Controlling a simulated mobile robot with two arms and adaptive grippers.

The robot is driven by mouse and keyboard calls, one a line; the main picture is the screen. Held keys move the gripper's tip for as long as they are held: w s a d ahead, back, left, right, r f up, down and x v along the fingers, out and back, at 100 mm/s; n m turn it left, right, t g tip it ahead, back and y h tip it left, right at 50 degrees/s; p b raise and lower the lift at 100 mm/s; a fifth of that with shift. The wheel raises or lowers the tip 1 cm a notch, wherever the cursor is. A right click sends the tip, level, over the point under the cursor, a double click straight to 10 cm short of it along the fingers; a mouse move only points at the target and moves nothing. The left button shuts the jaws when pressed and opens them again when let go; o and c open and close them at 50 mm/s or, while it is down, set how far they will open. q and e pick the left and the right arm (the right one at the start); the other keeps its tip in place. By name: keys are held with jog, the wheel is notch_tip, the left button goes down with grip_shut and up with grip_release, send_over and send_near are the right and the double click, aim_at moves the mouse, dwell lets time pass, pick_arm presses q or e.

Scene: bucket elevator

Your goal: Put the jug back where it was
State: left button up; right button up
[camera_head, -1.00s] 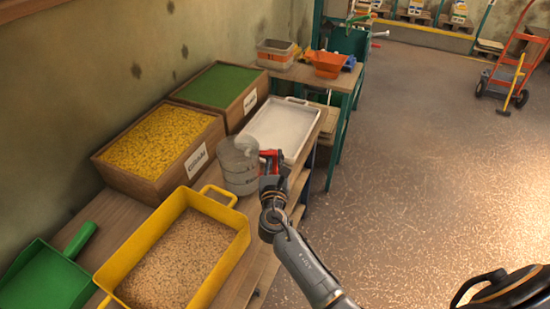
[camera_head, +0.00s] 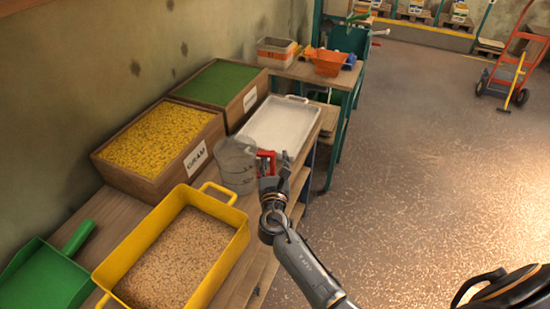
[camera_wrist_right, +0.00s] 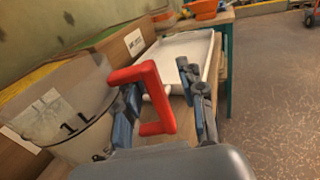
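The clear jug (camera_head: 236,168) with a red handle stands upright on the wooden bench, between the yellow tub and the white tray. Its handle faces right, towards my right gripper (camera_head: 277,168). In the right wrist view the jug (camera_wrist_right: 62,118) shows a "1 L" mark. There, my right gripper (camera_wrist_right: 162,92) is open, its fingers spread apart. The outer bar of the red handle (camera_wrist_right: 158,98) lies between them, with clear space to the right finger. Whether the left finger touches the handle I cannot tell. My left gripper is not in view.
The yellow tub (camera_head: 240,246) of grain is in front of the jug, a green scoop (camera_head: 45,278) to its left. Wooden boxes of yellow (camera_head: 187,172) and green material (camera_head: 258,95) stand behind. The white tray (camera_head: 311,116) is beyond the jug. Open floor lies right.

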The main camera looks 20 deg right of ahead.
jog(key=v, duration=1.2)
jog(key=s+d+f+m+g, duration=0.4)
jog(key=s+d+m, duration=0.15)
jog(key=m, duration=0.35)
jog(key=s+d+f+m+g, duration=0.35)
jog(key=s+m, duration=0.25)
jog(key=m, duration=0.3)
jog(key=s+a+f+m+g+y, duration=0.1)
jog(key=s+a+m+g+y, duration=0.25)
jog(key=s+m, duration=0.3)
jog(key=s+a+f+m+g+y, duration=0.1)
jog(key=s+a+m+g+y, duration=0.15)
jog(key=s+m+y, duration=0.35)
notch_tip(320, 180, down, 24)
jog(key=s+n+h, duration=0.1)
jog(key=s+h, duration=0.1)
jog(key=s+d+f+g, duration=0.2)
jog(key=s+f, duration=1.4)
jog(key=f, duration=0.1)
jog(key=shift+s, duration=0.3)
